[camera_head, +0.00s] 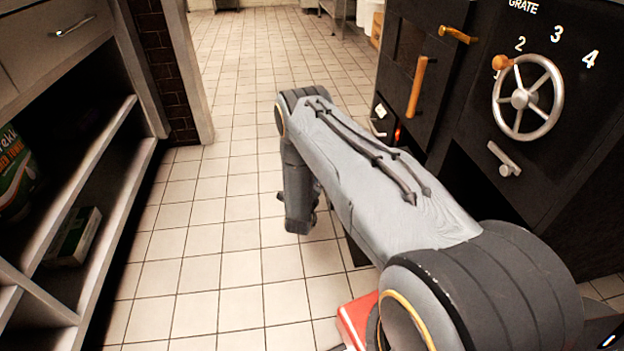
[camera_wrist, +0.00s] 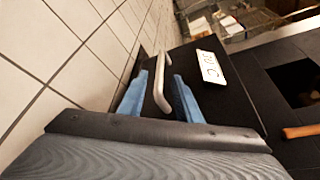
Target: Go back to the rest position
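My gripper (camera_wrist: 159,76) shows two blue fingers in the wrist view, spread apart. A pale metal bar handle (camera_wrist: 160,82) on a black panel (camera_wrist: 222,98) appears between and just beyond the fingers. I cannot tell whether they touch it; there is a visible gap on either side. In the head view my arm stretches forward from the lower right, and its wrist (camera_head: 299,192) hangs down over the tiled floor. The fingers are not clear there.
The black range has a spoked wheel (camera_head: 527,98), wooden handle (camera_head: 417,88) and metal latch (camera_head: 504,159) on the right. Open shelves (camera_head: 92,185) stand left. A red object (camera_head: 356,318) lies below my arm. The tiled floor (camera_head: 225,262) is clear in the aisle.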

